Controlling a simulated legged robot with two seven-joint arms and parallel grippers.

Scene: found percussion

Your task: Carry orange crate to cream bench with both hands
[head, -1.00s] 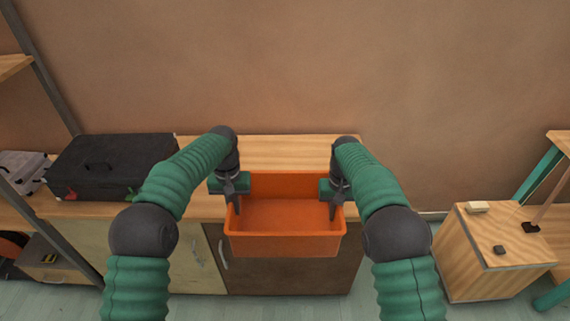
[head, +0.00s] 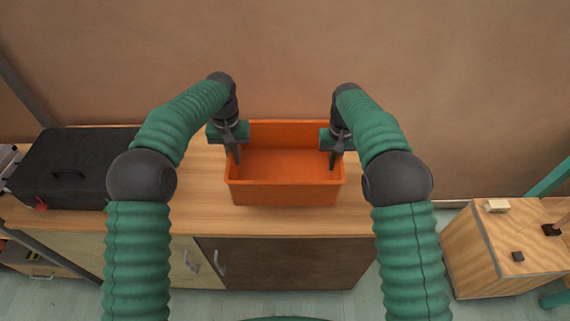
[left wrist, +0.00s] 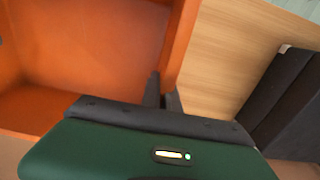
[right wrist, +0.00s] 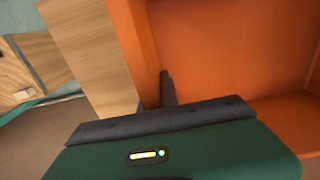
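The orange crate (head: 285,192) is upright, empty and level, over the wooden top of the bench (head: 200,208) with cream and dark brown doors. I cannot tell whether its base touches the top. My left gripper (head: 235,155) is shut on the crate's left wall; the left wrist view shows its fingers on either side of that wall (left wrist: 181,45). My right gripper (head: 335,155) is shut on the right wall (right wrist: 133,45); one finger shows inside the crate and the other is hidden by the wall.
A black case (head: 70,165) stands on the bench top to the left, apart from the crate. A wooden box (head: 505,245) with small blocks on it stands on the floor at right. The plain wall rises behind the bench. Bare top lies around the crate.

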